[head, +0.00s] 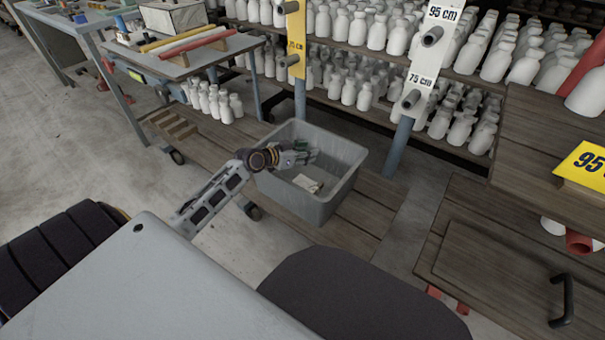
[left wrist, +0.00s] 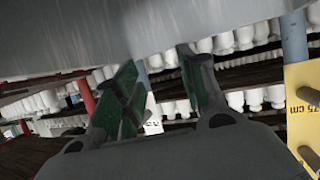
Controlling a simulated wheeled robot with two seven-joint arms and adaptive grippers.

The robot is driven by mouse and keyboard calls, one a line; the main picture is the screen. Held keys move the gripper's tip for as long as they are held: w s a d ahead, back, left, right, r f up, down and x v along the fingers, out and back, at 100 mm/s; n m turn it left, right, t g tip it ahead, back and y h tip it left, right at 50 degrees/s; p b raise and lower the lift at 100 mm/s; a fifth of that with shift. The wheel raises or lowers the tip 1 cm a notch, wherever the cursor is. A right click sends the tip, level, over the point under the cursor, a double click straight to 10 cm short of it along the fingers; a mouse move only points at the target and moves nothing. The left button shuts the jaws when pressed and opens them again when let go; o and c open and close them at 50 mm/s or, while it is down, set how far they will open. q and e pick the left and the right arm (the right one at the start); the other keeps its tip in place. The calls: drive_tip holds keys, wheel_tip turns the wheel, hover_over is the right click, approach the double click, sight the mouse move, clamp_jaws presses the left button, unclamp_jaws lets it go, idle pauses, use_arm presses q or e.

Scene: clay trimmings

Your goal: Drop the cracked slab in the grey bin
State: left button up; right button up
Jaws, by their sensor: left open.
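The grey bin (head: 340,197) stands on the low wooden platform in the middle of the head view. A small pale slab-like piece (head: 308,183) lies on the bin's floor; any crack in it is too small to tell. My left gripper (head: 306,156) is over the bin's opening, above and behind the pale piece and apart from it. In the left wrist view my left gripper (left wrist: 160,88) has its fingers spread with nothing between them. A grey surface (left wrist: 130,35), which looks like the bin's wall, fills the top of that view. My right gripper is out of view.
Shelves of white bottles (head: 350,90) stand behind the bin, with yellow (head: 294,40) and white (head: 430,45) height-marked posts. A worktable (head: 195,60) is at the back left. A wooden cabinet (head: 510,265) is at the right. Concrete floor (head: 60,150) is clear at left.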

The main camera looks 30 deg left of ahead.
use_arm(q)
drive_tip(key=shift+s, duration=0.1)
drive_tip(key=v, duration=1.1)
drive_tip(key=shift+s+a+r, duration=0.15)
drive_tip(key=shift+s+a, duration=0.05)
drive_tip(key=shift+s, duration=0.1)
idle(0.7)
idle(0.9)
